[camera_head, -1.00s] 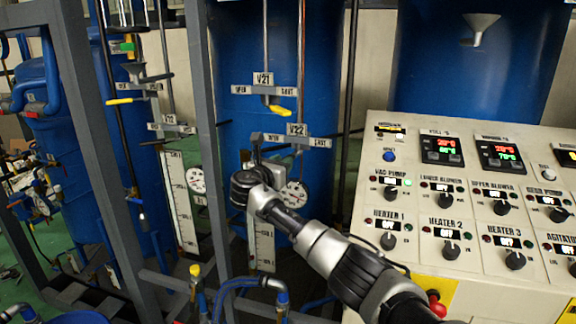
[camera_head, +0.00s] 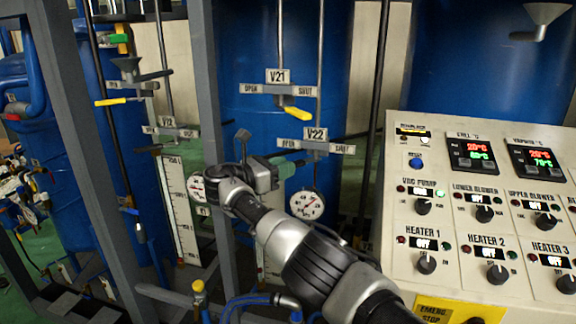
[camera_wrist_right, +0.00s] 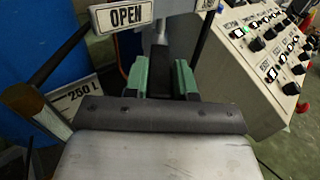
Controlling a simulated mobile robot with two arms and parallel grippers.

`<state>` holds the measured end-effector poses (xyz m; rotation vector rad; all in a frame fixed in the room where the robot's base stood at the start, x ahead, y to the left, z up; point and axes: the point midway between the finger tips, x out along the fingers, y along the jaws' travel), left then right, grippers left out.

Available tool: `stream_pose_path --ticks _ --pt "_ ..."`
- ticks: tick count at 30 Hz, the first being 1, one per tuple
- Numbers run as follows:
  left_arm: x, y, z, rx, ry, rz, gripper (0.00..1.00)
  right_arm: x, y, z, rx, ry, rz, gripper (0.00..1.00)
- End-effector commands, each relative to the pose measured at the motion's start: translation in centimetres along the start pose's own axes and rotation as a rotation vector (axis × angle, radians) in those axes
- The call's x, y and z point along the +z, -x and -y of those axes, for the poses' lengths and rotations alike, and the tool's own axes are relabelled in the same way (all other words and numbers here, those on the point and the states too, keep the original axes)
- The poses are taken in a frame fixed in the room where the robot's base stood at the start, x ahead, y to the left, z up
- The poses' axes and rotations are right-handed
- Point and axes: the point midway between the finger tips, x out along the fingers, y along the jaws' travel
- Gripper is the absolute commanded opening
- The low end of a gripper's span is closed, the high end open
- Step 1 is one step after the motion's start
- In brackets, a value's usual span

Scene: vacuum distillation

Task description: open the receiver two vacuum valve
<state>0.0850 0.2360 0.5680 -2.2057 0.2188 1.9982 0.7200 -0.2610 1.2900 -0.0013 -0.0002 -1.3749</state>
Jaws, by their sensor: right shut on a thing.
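The V22 label plate (camera_head: 316,134) sits on a thin vertical pipe before the blue vessel, with OPEN at its left and SHUT at its right. My right gripper (camera_head: 290,165), with green fingers, is just below the OPEN end. In the wrist view my right gripper (camera_wrist_right: 166,82) is shut on a dark, narrow lever (camera_wrist_right: 161,50), which appears to be the V22 valve handle. The OPEN plate (camera_wrist_right: 122,15) is just beyond it. The gripper hides most of the handle in the head view. My left gripper is not in view.
The V21 valve's yellow handle (camera_head: 297,114) hangs above, toward SHUT. A round gauge (camera_head: 307,204) hangs just below V22. A grey frame post (camera_head: 208,110) stands close on the left. The control panel (camera_head: 480,235) fills the right.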

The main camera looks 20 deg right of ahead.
Motion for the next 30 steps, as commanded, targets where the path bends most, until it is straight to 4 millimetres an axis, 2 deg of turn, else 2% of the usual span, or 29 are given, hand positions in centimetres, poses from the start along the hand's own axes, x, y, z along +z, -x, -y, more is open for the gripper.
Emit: stream_pose_path --ticks 9,10,15,25,30 --pt "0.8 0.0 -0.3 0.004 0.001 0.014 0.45 0.1 0.1 -0.1 0.003 -0.002 -0.002 0.00" --pt "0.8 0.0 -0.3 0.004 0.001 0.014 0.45 0.1 0.1 -0.1 0.003 -0.002 -0.002 0.27" --pt "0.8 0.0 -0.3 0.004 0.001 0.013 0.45 0.1 0.0 0.0 0.002 -0.001 -0.002 0.51" --pt "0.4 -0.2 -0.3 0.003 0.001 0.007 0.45 -0.1 0.5 0.0 0.001 -0.001 -0.001 0.51" --pt "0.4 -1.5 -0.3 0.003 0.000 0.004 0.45 -0.3 3.0 -0.1 0.004 -0.003 -0.001 0.51"
